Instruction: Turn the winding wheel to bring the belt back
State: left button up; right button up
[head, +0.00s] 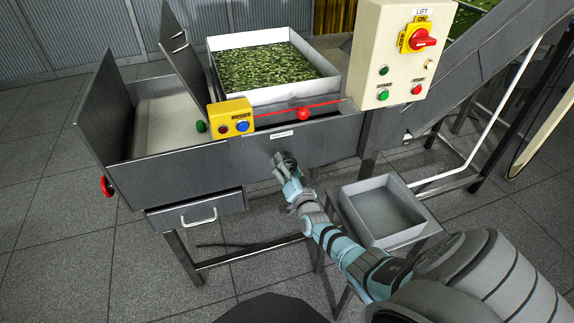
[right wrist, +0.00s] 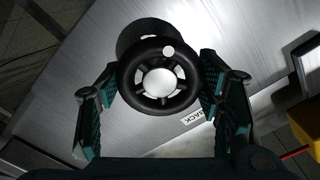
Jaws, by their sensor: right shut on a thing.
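The winding wheel (right wrist: 159,75) is a small black ring with spokes, a pale hub and a pale knob on its rim. It sits on the grey front panel of the belt frame (right wrist: 90,110); in the head view the belt frame (head: 235,152) runs across the middle, and the wheel is mostly hidden by my gripper. My right gripper (right wrist: 160,85) has one finger on each side of the wheel and is shut on it; it also shows in the head view (head: 284,168). My left gripper is not in view.
A white tray of green pieces (head: 270,65) stands on the belt. A yellow button box (head: 231,118) is on the frame's edge. A cream lift panel (head: 395,60) rises at the right. An empty grey tray (head: 383,210) stands right of my gripper. A drawer (head: 196,213) is lower left.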

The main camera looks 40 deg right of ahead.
dwell(0.3)
jog(key=o, duration=1.2)
jog(key=v, duration=1.2)
